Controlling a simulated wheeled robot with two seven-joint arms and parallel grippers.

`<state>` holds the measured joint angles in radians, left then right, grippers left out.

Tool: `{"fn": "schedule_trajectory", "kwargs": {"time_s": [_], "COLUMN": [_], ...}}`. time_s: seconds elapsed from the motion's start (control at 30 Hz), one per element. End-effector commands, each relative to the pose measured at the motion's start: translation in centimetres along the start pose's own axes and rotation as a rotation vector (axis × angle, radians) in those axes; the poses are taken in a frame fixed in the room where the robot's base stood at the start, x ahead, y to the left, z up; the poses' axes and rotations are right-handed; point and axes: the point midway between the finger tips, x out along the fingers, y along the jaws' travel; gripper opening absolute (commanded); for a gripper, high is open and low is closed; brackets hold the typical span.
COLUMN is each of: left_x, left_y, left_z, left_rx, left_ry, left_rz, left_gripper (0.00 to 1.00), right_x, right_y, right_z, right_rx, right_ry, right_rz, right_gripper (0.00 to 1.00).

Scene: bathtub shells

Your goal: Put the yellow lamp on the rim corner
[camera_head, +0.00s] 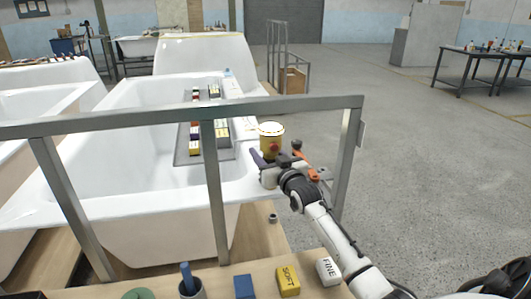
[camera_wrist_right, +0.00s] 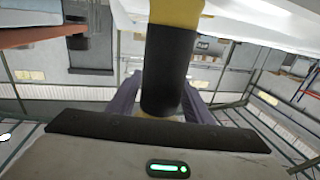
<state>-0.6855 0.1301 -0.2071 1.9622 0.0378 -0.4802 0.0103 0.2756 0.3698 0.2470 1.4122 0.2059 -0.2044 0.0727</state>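My left gripper is not in view.
A tray (camera_head: 224,153) of coloured blocks lies across the tub. A wooden bench (camera_head: 222,285) in front holds yellow, blue and white blocks and a cup.

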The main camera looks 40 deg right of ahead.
Motion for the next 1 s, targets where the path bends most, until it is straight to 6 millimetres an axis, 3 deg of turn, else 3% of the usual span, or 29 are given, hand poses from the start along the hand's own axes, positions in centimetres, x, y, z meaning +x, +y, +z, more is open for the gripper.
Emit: {"fn": "schedule_trajectory", "kwargs": {"time_s": [0.37,0.47,1.0], "left_x": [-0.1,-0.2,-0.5], "left_y": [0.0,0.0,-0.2], "left_z": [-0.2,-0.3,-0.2], "left_rx": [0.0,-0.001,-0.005], "left_ry": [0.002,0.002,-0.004], "left_rz": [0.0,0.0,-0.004], "left_gripper": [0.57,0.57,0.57], "right_x": [0.0,-0.8,-10.8], "right_y": [0.0,-0.1,0.0], "right_z": [-0.3,-0.2,-0.2], "right_rx": [0.0,0.0,0.001], "right_ry": [0.0,-0.001,-0.001], "right_rz": [0.0,-0.002,0.0], "right_gripper": [0.54,0.54,0.54]}}
